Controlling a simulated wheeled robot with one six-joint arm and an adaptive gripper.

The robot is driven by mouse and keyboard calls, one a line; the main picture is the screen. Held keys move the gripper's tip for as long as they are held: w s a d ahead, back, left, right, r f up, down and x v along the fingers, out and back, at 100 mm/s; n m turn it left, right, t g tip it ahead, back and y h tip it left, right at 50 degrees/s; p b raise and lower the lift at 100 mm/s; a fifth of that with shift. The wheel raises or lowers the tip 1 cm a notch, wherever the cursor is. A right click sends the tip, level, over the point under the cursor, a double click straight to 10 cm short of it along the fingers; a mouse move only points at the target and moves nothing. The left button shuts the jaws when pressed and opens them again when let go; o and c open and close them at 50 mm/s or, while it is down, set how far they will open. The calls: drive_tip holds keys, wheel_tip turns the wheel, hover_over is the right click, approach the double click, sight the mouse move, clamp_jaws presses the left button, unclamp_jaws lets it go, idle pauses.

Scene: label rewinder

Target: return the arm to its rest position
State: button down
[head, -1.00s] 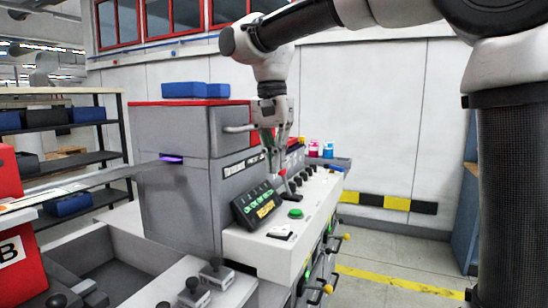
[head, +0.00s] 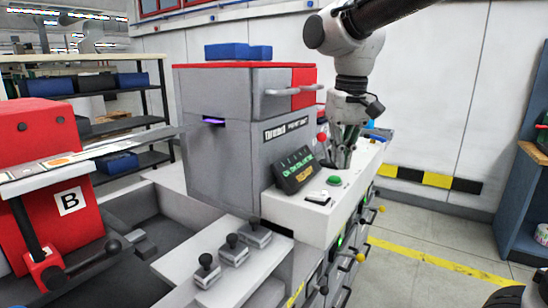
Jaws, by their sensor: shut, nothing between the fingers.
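My gripper (head: 343,157) hangs pointing down from my arm at the upper right of the head view. It is shut and empty. It is over or close behind the white control console (head: 312,222); whether it touches anything there cannot be told. The console carries a green button (head: 334,181), a small rocker-like switch (head: 318,196) and a tilted dark display (head: 294,171) with green and yellow text. A red-knobbed lever (head: 321,138) shows just left of my gripper. My gripper hides part of the console's far end.
The grey machine cabinet (head: 226,160) with blue bins (head: 228,51) on top stands left of my gripper. Open floor lies right, with a blue cabinet (head: 524,205) at the edge.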

drive_tip(key=s+d+f+t, duration=0.1)
drive_tip(key=s+d+f, duration=0.2)
drive_tip(key=s+d, duration=0.5)
drive_tip(key=s+d+f+t, duration=0.25)
drive_tip(key=s+d, duration=0.25)
drive_tip(key=d, duration=0.5)
wheel_tip(320, 180, up, 12)
drive_tip(key=n+g+h, duration=0.2)
drive_tip(key=n+g, duration=0.3)
drive_tip(key=n, duration=0.4)
hover_over(316, 194)
drive_tip(key=w+a, duration=0.1)
drive_tip(key=a, duration=0.1)
drive_tip(key=f, duration=0.4)
drive_tip(key=d+f, duration=0.1)
drive_tip(key=f, duration=0.4)
drive_tip(key=s+f, duration=0.1)
drive_tip(key=f, duration=0.3)
drive_tip(key=shift+d+f, duration=0.2)
drive_tip(key=shift+d, duration=0.1)
drive_tip(key=shift+f, duration=0.1)
